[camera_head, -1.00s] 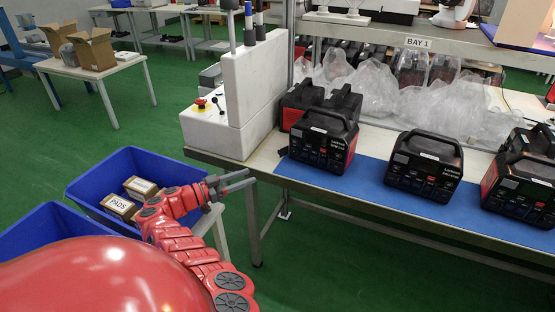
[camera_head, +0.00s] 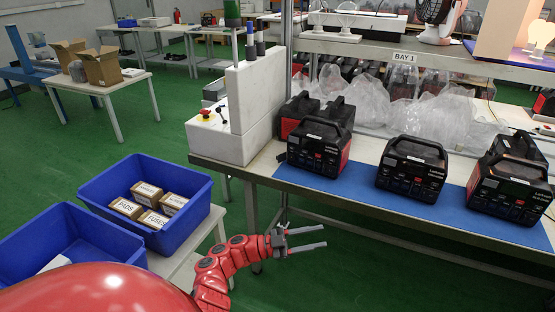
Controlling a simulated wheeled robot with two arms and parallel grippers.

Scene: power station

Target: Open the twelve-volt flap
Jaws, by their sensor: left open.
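Several black and red power stations stand on the bench in the head view. The left one (camera_head: 317,148) is at the left end of the blue mat, the middle one (camera_head: 411,168) is near the mat's centre, and the right one (camera_head: 508,190) is at the right. Their fronts carry small ports and covers, too small to tell which is the twelve-volt flap. My left gripper (camera_head: 306,238) is open and empty, in front of and below the bench edge, apart from the power stations. My right gripper is not in view.
The bench (camera_head: 223,163) has a white machine (camera_head: 254,105) at its left end. Clear plastic bags (camera_head: 355,97) lie behind the power stations. Green floor is open before the bench.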

